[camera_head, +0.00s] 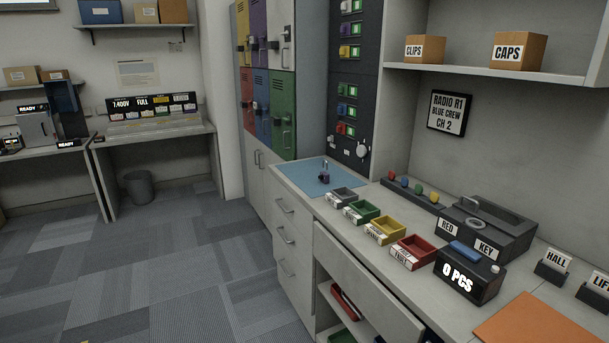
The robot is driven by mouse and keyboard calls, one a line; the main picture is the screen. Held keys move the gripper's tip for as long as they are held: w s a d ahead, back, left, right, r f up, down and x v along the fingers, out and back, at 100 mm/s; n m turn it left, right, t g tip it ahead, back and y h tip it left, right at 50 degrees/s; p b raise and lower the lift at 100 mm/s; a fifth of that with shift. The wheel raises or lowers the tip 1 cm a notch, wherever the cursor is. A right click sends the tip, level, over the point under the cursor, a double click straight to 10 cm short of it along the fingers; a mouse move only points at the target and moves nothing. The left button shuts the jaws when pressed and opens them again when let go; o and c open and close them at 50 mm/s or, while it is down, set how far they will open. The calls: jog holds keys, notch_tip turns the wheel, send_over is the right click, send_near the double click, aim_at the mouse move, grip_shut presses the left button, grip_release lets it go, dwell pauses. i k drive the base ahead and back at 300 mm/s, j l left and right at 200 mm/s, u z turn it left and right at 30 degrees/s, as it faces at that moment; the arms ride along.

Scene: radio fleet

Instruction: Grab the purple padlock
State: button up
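A small dark purple padlock (324,179) stands on a blue mat (306,183) at the far left end of the counter (376,248). A thin shackle seems to stick up from its top, but it is too small to make out well. Nothing touches it that I can see. My gripper is not in view.
Grey, green, yellow and red trays (413,252) run along the counter to the right of the mat. A dark panel (352,88) with buttons rises behind the mat. Coloured lockers (283,112) stand to its left. The carpet floor (190,270) in front of the drawers is clear.

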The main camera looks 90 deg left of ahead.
aim_at(325, 180)
jog(key=k+u, duration=0.1)
jog(key=u, duration=0.35)
jog(key=k+u, duration=0.15)
jog(key=u, duration=0.35)
jog(key=k+j+u, duration=0.1)
jog(key=u, duration=0.35)
jog(key=i+u, duration=0.55)
jog(key=u, duration=0.2)
jog(key=i+l+u, duration=0.25)
jog(key=u, duration=0.15)
jog(key=i+l, duration=0.2)
jog(key=i+j, duration=0.6)
jog(key=i+j+u, duration=0.1)
jog(key=i+j, duration=0.5)
jog(key=i, duration=0.15)
jog(key=i+j, duration=0.55)
jog(key=i+u, duration=0.05)
jog(key=i, duration=0.05)
